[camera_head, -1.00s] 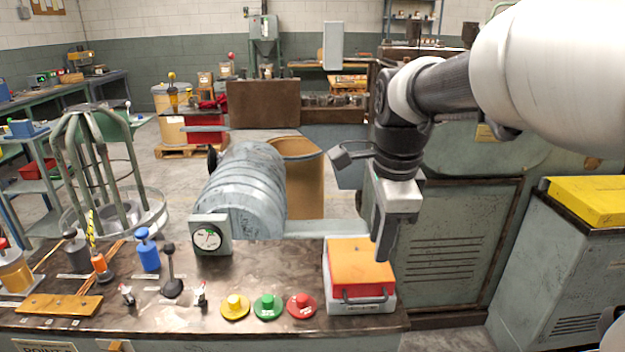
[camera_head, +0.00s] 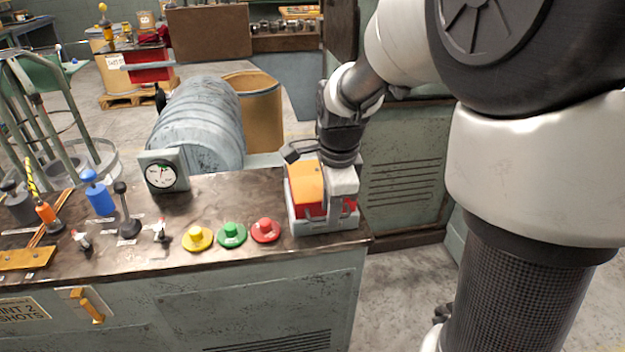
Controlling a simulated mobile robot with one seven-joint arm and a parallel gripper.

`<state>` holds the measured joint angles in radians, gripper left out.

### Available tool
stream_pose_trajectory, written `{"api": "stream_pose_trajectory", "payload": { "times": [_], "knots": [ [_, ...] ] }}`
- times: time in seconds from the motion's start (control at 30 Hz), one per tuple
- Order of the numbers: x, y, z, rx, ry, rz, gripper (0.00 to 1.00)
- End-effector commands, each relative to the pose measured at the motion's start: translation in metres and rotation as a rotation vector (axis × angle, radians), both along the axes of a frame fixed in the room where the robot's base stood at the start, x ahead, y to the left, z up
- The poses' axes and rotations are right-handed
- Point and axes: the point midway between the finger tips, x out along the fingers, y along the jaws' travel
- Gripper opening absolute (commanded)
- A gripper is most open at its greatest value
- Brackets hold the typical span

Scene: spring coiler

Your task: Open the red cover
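The red cover (camera_head: 304,185) has an orange-looking top and red sides. It sits on a pale grey base (camera_head: 325,226) at the right end of the console and looks shut. My gripper (camera_head: 341,210) points down at the cover's front right part, overlapping it in the picture. It hides the handle and much of the right side. I cannot tell whether the fingers touch or hold the handle, or whether they are open.
Red (camera_head: 265,230), green (camera_head: 232,234) and yellow (camera_head: 198,238) buttons stand left of the cover. A dial gauge (camera_head: 162,176) and several levers are further left. The console's right edge (camera_head: 367,243) is close to the cover. A grey cabinet (camera_head: 410,180) stands behind.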

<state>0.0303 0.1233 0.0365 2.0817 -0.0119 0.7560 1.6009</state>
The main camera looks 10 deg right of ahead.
Motion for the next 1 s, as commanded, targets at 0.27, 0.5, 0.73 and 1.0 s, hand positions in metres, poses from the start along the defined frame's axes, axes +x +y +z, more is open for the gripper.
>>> {"api": "stream_pose_trajectory", "payload": {
  "times": [0.27, 0.5, 0.73, 1.0],
  "knots": [
    [0.0006, 0.0001, -0.0035, 0.0, -0.001, 0.001, 0.26],
    [0.0006, 0.0001, -0.0033, 0.0, 0.0, 0.001, 0.0],
    [0.0006, 0.0002, -0.0032, 0.0, 0.0, 0.001, 0.0],
    [0.0006, 0.0002, -0.0032, 0.0, 0.0, 0.001, 0.0]
  ]
}}
